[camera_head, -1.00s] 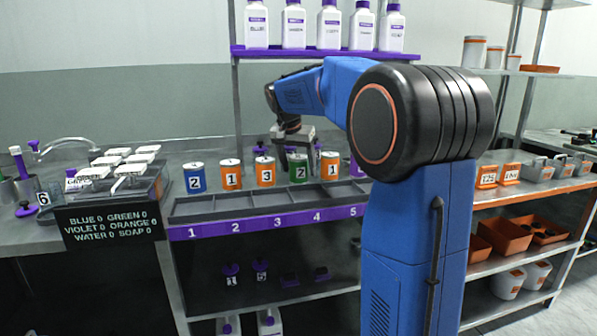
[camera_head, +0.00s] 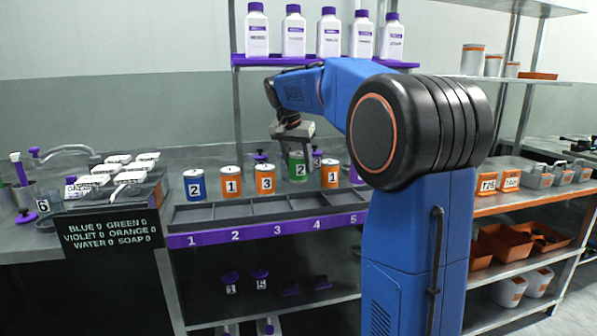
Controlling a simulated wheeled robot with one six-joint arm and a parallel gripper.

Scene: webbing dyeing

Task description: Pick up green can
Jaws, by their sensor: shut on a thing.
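The green can (camera_head: 299,167), labelled 2, is upright behind the slotted rack on the bench, between two orange cans. My gripper (camera_head: 297,146) comes down from above and is shut on the green can near its top. The far finger is hard to see. I cannot tell whether the can's base is clear of the bench top.
A blue can (camera_head: 195,184) and orange cans (camera_head: 231,181), (camera_head: 265,180) and (camera_head: 330,175) stand close by in a row. The rack (camera_head: 270,233) with numbered slots lies in front. White bottles stand on a purple shelf (camera_head: 300,59) above.

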